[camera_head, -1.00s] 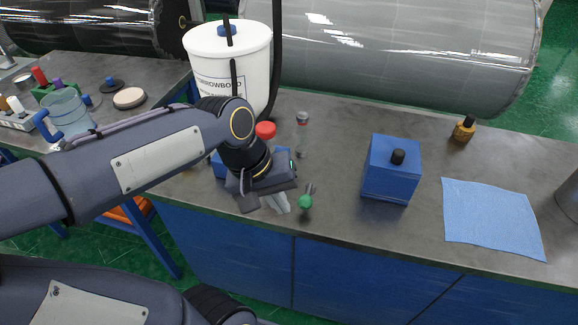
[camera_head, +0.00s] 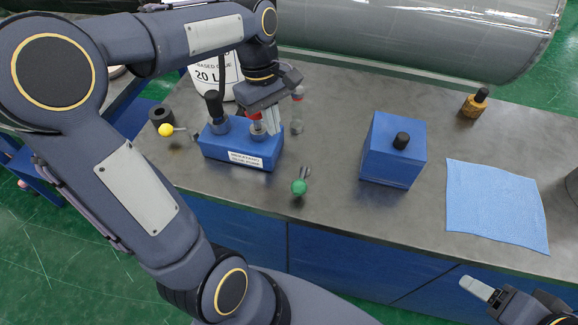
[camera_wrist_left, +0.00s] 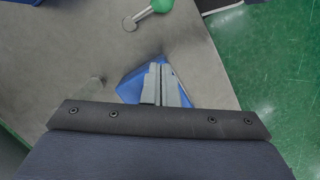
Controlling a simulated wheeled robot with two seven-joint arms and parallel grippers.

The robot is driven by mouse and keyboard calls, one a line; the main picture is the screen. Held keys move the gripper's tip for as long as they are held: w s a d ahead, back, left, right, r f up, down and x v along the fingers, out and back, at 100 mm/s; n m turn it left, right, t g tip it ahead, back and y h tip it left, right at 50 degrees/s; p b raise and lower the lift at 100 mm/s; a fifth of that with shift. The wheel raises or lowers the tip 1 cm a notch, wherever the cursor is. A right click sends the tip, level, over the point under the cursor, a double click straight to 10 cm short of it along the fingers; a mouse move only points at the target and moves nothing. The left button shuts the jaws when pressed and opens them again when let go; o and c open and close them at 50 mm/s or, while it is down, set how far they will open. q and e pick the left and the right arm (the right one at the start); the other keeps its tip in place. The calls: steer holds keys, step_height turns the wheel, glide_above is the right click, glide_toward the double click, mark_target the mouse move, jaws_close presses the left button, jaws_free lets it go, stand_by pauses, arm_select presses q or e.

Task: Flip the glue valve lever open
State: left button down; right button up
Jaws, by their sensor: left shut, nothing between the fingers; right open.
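A blue block (camera_head: 243,150) with a white label on its front stands on the bench, with a black knob (camera_head: 213,104) on top. A yellow ball (camera_head: 166,130) on a metal rod sits to its left. A green ball (camera_head: 299,187) on a short metal stem lies to its front right; it also shows in the left wrist view (camera_wrist_left: 162,5). I cannot tell which is the glue valve lever. My left gripper (camera_head: 273,129) is shut and empty over the block's right end; a blue corner shows around its fingers (camera_wrist_left: 162,68). My right gripper (camera_head: 478,289) is open and empty, off the bench's front.
A white glue bucket (camera_head: 215,78) stands behind the block, partly hidden by my left arm. A small clear bottle (camera_head: 297,115) stands right of the gripper. A blue box with a black knob (camera_head: 392,155), an amber bottle (camera_head: 474,103) and a blue cloth (camera_head: 495,205) are further right.

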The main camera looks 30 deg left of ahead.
arm_select(q)
steer(key=x, duration=1)
steer(key=shift+s+d+r, duration=0.1)
steer(key=shift+s+d, duration=0.05)
steer(key=shift+s, duration=0.05)
steer(key=d, duration=0.1)
steer(key=s+d+f, duration=0.1)
steer(key=shift+d, duration=0.35)
steer(key=shift+s+d, duration=0.1)
steer(key=shift+d, duration=0.1)
steer(key=shift+d, duration=0.1)
